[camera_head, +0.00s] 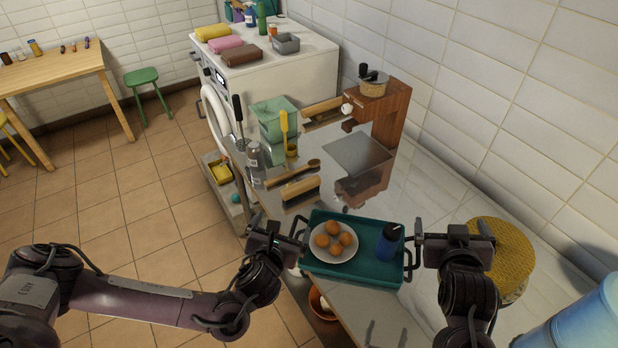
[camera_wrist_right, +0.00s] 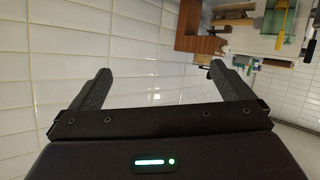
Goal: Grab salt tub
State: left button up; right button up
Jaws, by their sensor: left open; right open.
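No thing in view is plainly marked as a salt tub. A small clear jar with a grey lid (camera_head: 253,156) stands on the counter's left edge; I cannot tell whether it is the tub. My left gripper (camera_head: 280,223) is open and empty beside the left end of the teal tray (camera_head: 345,277). My right gripper (camera_head: 452,230) is open and empty at the tray's right end; it also shows in the right wrist view (camera_wrist_right: 160,75), with only wall tiles between its fingers. I cannot tell whether either gripper touches the tray.
The tray holds a white plate (camera_head: 324,254) of several brown round items and a blue bottle (camera_head: 387,246). A yellow woven round thing (camera_head: 503,263) is right of my right gripper.

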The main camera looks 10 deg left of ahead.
aim_at(385, 249)
jog(key=k+j, duration=0.35)
jog(key=j, duration=0.2)
jog(key=k+j, duration=0.35)
jog(key=j, duration=0.15)
